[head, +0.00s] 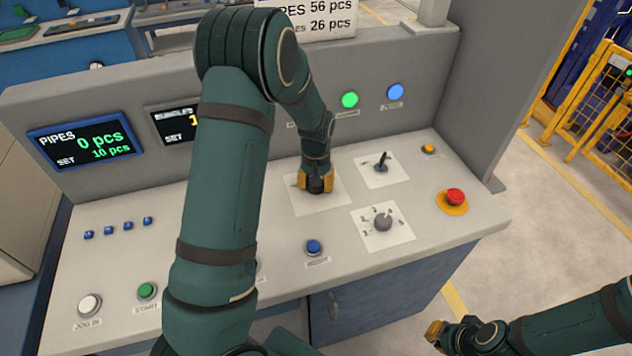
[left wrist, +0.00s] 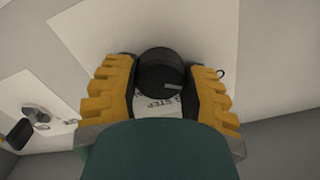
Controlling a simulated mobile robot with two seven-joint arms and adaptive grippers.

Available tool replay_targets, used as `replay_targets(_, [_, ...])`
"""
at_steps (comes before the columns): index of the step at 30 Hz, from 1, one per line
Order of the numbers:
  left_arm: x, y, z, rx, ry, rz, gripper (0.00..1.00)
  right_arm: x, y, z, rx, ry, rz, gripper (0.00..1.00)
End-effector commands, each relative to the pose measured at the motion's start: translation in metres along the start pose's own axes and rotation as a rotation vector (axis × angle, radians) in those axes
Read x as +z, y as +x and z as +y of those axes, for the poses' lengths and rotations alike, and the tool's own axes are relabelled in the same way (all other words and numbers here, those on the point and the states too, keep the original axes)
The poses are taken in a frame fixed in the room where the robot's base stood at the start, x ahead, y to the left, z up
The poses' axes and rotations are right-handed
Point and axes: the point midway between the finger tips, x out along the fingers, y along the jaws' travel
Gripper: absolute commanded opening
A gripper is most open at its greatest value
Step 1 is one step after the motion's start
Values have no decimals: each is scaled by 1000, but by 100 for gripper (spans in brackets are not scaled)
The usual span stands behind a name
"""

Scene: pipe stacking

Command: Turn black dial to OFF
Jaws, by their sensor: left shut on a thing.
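The black dial (left wrist: 165,68) sits between the yellow fingers of my left gripper (left wrist: 158,95) in the left wrist view. The fingers are shut on its sides. A short light mark shows on the dial's top, and part of a label with the letters STEP shows below it. In the head view my left gripper (head: 316,183) points down at the white plate (head: 320,204) on the console, and the dial is mostly hidden by it. My right gripper (head: 437,332) hangs low at the right, away from the console, too small to tell whether it is open.
A grey selector knob (head: 383,221) and a small black lever (head: 382,162) stand just right of the left gripper. A red emergency button (head: 454,198) is further right. A blue button (head: 314,247) lies in front. A pipes display (head: 82,142) is at the left.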

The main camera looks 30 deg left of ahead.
Motion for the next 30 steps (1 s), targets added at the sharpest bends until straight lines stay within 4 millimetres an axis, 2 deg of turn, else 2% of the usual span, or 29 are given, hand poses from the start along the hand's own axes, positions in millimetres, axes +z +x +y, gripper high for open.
replay_targets(16, [-1,0,0,0,-27,2,9,0,0,0,0,0,1,0])
replay_targets(17, [-1,0,0,0,-27,2,54,0,0,0,0,0,1,0])
replay_targets(19, [-1,0,0,0,-27,2,79,0,0,0,0,0,1,0])
replay_targets(30, [0,-3,0,0,-25,1,80,0,-1,0,0,0,0,0])
